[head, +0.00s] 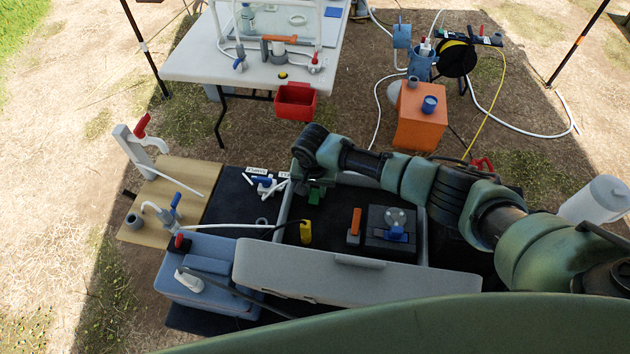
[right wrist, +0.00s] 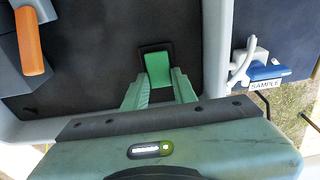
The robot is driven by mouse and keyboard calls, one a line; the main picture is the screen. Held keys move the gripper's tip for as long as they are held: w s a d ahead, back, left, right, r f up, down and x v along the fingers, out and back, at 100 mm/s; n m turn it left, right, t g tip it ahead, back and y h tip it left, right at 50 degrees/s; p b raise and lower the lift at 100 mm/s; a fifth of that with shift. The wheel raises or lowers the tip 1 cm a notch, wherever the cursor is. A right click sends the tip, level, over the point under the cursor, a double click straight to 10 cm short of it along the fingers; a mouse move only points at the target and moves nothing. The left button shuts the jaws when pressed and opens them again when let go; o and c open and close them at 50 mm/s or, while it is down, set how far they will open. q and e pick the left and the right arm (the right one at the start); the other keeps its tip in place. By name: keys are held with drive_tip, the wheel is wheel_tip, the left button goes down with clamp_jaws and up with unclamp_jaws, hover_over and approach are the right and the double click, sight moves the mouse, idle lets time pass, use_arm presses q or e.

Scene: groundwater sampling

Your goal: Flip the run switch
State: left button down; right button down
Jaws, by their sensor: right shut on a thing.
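A green rocker-like piece (right wrist: 158,68) sits in a dark square recess on the black panel inside the open grey case (head: 330,268); I take it for the run switch. My right gripper (right wrist: 159,84) reaches down to it, with its two green fingers on either side of its near end. The fingers are shut on this green piece. In the head view my right gripper (head: 314,190) is at the left part of the case, and the switch is mostly hidden under it. My left gripper is not in view.
In the case are an orange lever (head: 355,222), a yellow plug (head: 306,232) and a dark block with a blue valve (head: 396,234). Blue-handled valve fittings (head: 268,186) lie left of the case. A blue-grey box (head: 208,275) stands in front. A white table (head: 200,66) stands behind.

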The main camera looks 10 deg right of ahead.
sight(314, 200)
drive_tip(key=shift+t+p, duration=0.4)
drive_tip(key=c, duration=1.1)
unclamp_jaws()
drive_tip(key=shift+s, duration=0.1)
drive_tip(key=shift+r, duration=0.1)
drive_tip(key=r, duration=0.2)
drive_tip(key=s+r, duration=0.1)
drive_tip(key=r, duration=0.4)
drive_tip(key=shift+s+a+r+b, duration=0.2)
drive_tip(key=shift+a+r+b, duration=0.1)
drive_tip(key=shift+b, duration=0.05)
